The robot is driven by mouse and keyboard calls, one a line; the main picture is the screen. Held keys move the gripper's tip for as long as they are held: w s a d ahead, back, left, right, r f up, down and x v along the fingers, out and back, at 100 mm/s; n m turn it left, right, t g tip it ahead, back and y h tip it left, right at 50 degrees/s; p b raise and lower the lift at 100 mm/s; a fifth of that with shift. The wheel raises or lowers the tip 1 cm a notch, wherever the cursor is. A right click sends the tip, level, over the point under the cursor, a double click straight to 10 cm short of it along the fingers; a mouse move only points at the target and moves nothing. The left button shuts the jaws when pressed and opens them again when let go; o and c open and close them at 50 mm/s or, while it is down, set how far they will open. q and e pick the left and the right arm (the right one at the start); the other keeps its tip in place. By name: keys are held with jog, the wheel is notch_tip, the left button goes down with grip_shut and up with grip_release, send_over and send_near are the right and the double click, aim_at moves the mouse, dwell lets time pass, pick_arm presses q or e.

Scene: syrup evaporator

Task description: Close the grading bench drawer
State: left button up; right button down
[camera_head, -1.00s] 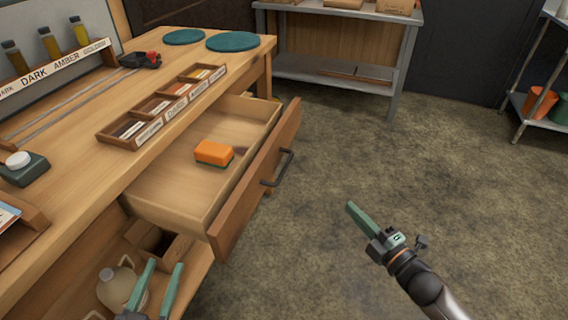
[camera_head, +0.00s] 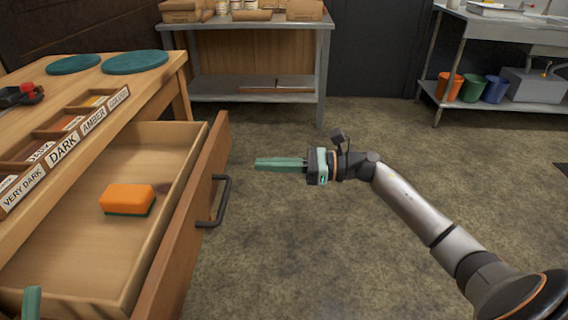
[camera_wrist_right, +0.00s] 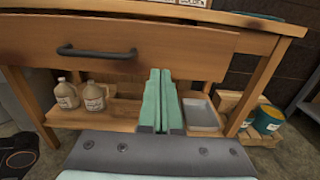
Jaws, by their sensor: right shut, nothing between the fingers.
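The grading bench drawer (camera_head: 186,222) is pulled out, with its wooden front and dark bar handle (camera_head: 222,200) facing right. An orange sponge with a green underside (camera_head: 127,198) lies inside it. In the right wrist view the drawer front (camera_wrist_right: 200,40) spans the upper part, with its handle (camera_wrist_right: 97,53) left of my fingers. My right gripper (camera_head: 257,164) is shut and empty, apart from the drawer front, to the right of the handle and pointing towards it. Only a green fingertip of my left gripper (camera_head: 32,302) shows at the bottom left; its other finger is hidden.
The bench top (camera_head: 105,84) carries labelled grade boxes (camera_head: 62,142) and teal discs (camera_head: 135,62). Below the drawer, jugs (camera_wrist_right: 94,96) and a grey tray (camera_wrist_right: 201,114) stand on a shelf. A metal-framed table (camera_head: 322,75) is behind. The floor around my right arm is clear.

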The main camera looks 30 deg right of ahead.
aim_at(218, 163)
jog(key=x, duration=0.7)
jog(key=shift+w+a, duration=0.2)
jog(key=shift+a, duration=0.1)
pick_arm(q)
jog(key=shift+s+r, duration=0.1)
jog(key=shift+s, duration=0.05)
pick_arm(e)
jog(key=shift+a, duration=0.1)
